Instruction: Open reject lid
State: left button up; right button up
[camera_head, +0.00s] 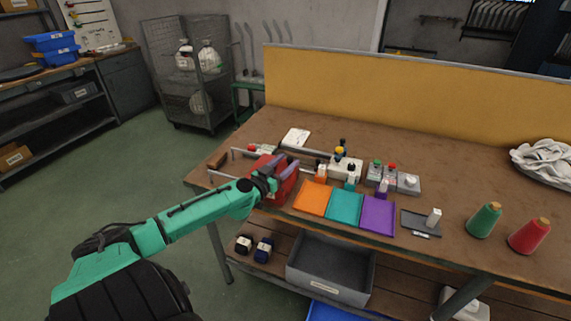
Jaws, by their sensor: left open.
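A red box (288,187), which looks like the reject bin, stands near the left end of the brown table (460,205). My left gripper (283,168) is at the top of this box, with its purple-grey fingers apart over it. The gripper and wrist hide much of the box top, so I cannot tell whether the lid is raised or whether the fingers touch it. My right gripper is out of the picture.
Orange (312,198), teal (345,207) and purple (378,215) trays lie right of the box. Behind them stand small devices with a button box (392,178). Green (484,220) and red (529,236) thread cones stand at the right. A yellow panel (400,95) bounds the table's back.

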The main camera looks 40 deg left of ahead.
pick_arm(q)
jog(key=shift+c, duration=0.4)
grip_shut()
dwell(1.0)
